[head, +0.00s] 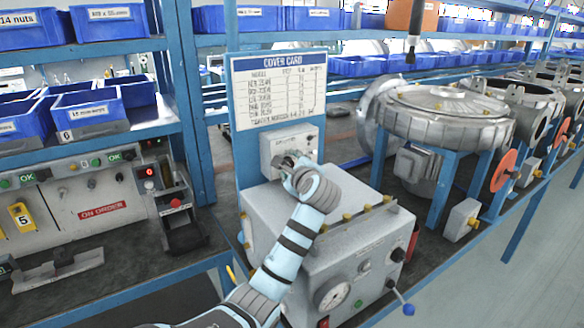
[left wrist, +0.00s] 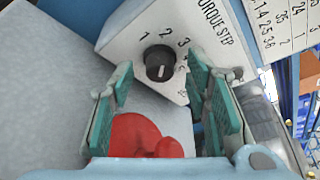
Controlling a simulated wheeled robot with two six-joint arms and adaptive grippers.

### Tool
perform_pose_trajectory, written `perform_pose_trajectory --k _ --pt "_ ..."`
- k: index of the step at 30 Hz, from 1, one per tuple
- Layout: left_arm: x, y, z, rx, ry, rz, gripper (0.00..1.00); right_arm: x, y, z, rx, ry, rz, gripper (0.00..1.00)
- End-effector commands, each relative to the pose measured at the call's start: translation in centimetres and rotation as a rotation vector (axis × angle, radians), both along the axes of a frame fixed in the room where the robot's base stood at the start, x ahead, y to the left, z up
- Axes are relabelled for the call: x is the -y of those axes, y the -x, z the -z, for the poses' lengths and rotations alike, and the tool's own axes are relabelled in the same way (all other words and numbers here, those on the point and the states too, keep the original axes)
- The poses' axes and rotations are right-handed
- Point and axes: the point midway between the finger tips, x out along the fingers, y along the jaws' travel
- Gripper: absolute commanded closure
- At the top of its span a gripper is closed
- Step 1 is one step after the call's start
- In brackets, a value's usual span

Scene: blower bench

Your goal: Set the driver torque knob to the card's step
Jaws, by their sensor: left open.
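The cover card (head: 279,92) is a white sheet with a blue heading and a printed table, upright behind the bench; its rows are too small to read surely. Below it is the light grey torque-step box (head: 308,138). In the left wrist view, the black round torque knob (left wrist: 159,62) has a white pointer mark and numbers around it, with 1, 2 and 3 legible. The exact setting is hard to tell. My left gripper (head: 288,160) is open before the box. Its green-padded fingers (left wrist: 160,88) stand either side of the knob, apart from it. My right gripper is out of view.
A grey machine box (head: 335,230) with a gauge and a blue-tipped lever stands below my left arm. A red rounded part (left wrist: 140,135) lies low between the fingers. A control panel (head: 85,205) is at left, and metal blower housings (head: 445,112) are at right.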

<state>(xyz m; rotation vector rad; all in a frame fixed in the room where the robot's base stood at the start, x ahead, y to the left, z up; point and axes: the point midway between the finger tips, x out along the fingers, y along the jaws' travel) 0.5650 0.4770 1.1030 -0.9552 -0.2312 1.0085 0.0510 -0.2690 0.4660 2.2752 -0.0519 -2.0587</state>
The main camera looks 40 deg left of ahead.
Motion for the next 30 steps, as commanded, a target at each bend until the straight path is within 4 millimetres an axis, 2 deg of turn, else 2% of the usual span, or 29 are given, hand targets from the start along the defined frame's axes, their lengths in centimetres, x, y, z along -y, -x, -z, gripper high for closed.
perform_pose_trajectory --k 2,10,20,30 --pt "0.0 0.0 0.0 0.0 0.0 0.0 0.57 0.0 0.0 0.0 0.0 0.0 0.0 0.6" --pt "0.1 0.0 0.0 -0.001 -0.001 0.0 1.0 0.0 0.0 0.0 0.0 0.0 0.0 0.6" --pt "0.1 0.0 -0.1 -0.035 -0.009 0.0 1.0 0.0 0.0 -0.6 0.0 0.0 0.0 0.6" --pt "0.2 -0.1 -0.4 -0.229 -0.065 0.0 1.0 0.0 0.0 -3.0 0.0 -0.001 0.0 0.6"
